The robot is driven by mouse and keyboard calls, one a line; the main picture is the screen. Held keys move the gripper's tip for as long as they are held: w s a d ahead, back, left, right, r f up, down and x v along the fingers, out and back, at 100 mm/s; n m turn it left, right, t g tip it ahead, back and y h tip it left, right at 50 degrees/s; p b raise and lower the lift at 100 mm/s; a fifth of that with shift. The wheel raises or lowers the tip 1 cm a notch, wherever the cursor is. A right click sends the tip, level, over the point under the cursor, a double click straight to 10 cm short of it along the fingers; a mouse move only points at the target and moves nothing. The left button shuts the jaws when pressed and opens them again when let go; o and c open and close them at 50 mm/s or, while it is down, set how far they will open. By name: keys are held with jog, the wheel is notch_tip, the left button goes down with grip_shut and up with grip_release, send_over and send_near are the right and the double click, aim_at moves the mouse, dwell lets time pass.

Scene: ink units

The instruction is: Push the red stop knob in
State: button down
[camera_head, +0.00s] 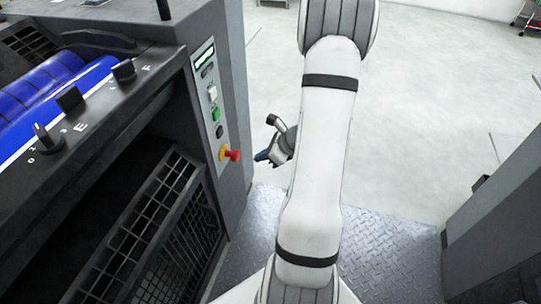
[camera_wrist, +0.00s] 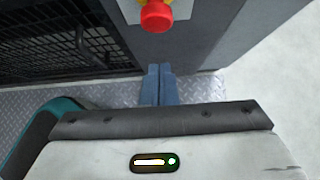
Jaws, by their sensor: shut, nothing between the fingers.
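The red stop knob (camera_head: 234,155) is at the bottom of the grey control panel (camera_head: 207,101) on the machine's side, on a yellow base. It also shows at the top of the wrist view as a round red cap (camera_wrist: 156,16). My gripper (camera_head: 262,157) is to the right of the knob in the head view, apart from it, pointing toward the panel. In the wrist view my gripper's blue fingers (camera_wrist: 159,69) are shut together and empty, below the knob in the picture, with a gap between. The knob is not hidden by the gripper.
Above the knob the panel carries a green button (camera_head: 216,114), a white switch (camera_head: 212,93) and a small display. A black wire guard (camera_head: 185,215) covers the machine's lower front. A tread-plate floor (camera_head: 385,250) lies below. Another grey machine side (camera_head: 495,215) stands at the right.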

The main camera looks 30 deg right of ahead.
aim_at(233, 155)
jog(key=w+a, duration=0.1)
jog(key=w, duration=0.1)
jog(key=w+a+f, duration=0.1)
jog(key=w+a, duration=0.1)
jog(key=shift+b, duration=0.35)
